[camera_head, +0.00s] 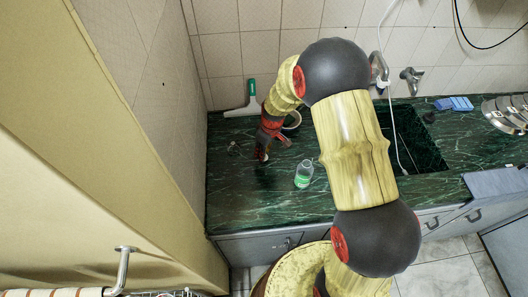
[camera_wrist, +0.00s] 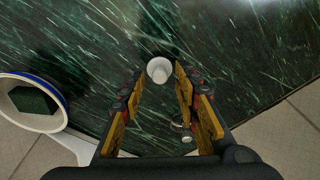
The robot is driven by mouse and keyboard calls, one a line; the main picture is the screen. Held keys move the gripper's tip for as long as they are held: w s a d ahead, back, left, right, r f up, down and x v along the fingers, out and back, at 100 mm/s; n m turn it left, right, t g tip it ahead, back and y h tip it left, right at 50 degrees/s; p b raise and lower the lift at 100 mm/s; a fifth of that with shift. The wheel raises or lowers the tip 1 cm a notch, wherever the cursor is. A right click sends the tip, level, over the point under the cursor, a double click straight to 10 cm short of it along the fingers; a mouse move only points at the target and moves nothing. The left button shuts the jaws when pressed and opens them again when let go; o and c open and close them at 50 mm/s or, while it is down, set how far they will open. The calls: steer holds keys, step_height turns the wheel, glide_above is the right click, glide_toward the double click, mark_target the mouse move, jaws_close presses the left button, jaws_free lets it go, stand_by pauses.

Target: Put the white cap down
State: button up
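The white cap (camera_wrist: 159,70) is small and round and shows in the wrist view, between and just beyond my fingertips. A narrow gap shows on each side of it, so the fingers look apart from it. It appears to be on or just above the dark green counter. My gripper (camera_wrist: 160,78) is open, with its yellow and black fingers spread around the cap. In the head view my gripper (camera_head: 263,157) points down, low over the counter at the left; the cap is hard to make out there. A clear bottle with a green label (camera_head: 304,175) stands right of it.
A white round container with a blue rim (camera_wrist: 38,98) lies left of the fingers in the wrist view. A green-and-white squeegee (camera_head: 251,99) is by the back wall. The sink (camera_head: 418,140) and blue sponge (camera_head: 454,103) are to the right. Counter (camera_head: 240,200) in front is clear.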

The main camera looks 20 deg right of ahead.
steer(key=s+r+m+t+p, duration=0.1)
steer(key=s+r, duration=0.2)
steer(key=r, duration=0.8)
steer(key=s+r+p, duration=0.1)
steer(key=s+r, duration=0.1)
steer(key=r, duration=0.9)
steer(key=s+r+m+t, duration=0.1)
steer(key=s+r+m, duration=0.1)
steer(key=s+r, duration=0.5)
steer(key=s+r+m+t+h, duration=0.1)
steer(key=s+r, duration=0.7)
steer(key=s, duration=0.8)
steer(key=m+t, duration=0.1)
steer(key=m, duration=0.1)
steer(key=shift+s+r+m, duration=0.2)
steer(key=shift+r+m, duration=0.1)
steer(key=shift+b, duration=0.3)
step_height(320, 180, down, 4)
steer(key=b, duration=0.4)
